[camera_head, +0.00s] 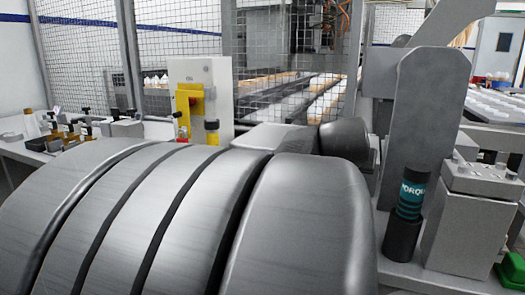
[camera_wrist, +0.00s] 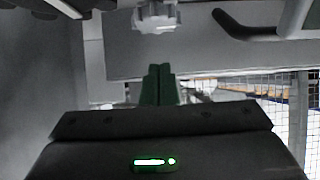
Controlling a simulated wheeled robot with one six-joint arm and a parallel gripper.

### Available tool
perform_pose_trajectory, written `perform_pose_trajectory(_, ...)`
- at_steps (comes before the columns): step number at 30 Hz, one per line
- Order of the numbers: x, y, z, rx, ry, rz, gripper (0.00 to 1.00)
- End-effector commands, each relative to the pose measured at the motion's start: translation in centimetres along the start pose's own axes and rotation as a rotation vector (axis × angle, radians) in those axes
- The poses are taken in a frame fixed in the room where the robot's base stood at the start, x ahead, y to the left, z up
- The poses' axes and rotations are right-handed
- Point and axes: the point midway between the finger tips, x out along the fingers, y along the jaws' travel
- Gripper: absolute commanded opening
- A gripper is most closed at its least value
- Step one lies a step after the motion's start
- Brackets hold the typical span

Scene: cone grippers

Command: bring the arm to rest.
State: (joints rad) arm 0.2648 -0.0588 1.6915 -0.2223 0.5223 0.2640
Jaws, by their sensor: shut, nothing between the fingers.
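My gripper (camera_wrist: 158,84) shows in the wrist view, with its two green fingers pressed together and nothing between them. Its dark body fills the bottom of that view and bears a lit green light. In the head view my large grey arm links cover the lower left and middle, and my fingers cannot be seen there. In the wrist view a grey surface with a pale knob (camera_wrist: 156,17) and a dark handle (camera_wrist: 245,27) lies beyond the fingertips. I cannot tell whether the fingers touch it.
A grey machine with a tall post (camera_head: 428,110) and a cylinder marked TORQUE (camera_head: 411,195) stands at the right. A bench with small fixtures (camera_head: 70,135) is at the left. A white box with a yellow panel (camera_head: 200,95) stands before a mesh fence (camera_head: 275,65). A green part (camera_head: 513,268) sits lower right.

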Motion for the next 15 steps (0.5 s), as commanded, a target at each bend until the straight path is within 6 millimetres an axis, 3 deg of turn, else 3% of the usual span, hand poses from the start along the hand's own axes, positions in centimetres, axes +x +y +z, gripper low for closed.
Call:
perform_pose_trajectory(5, 0.69, 0.01, 1.54, 0.0, -0.001, 0.0, 0.0)
perform_pose_trajectory(15, 0.67, 0.02, 1.64, 0.001, -0.001, 0.0, 0.0)
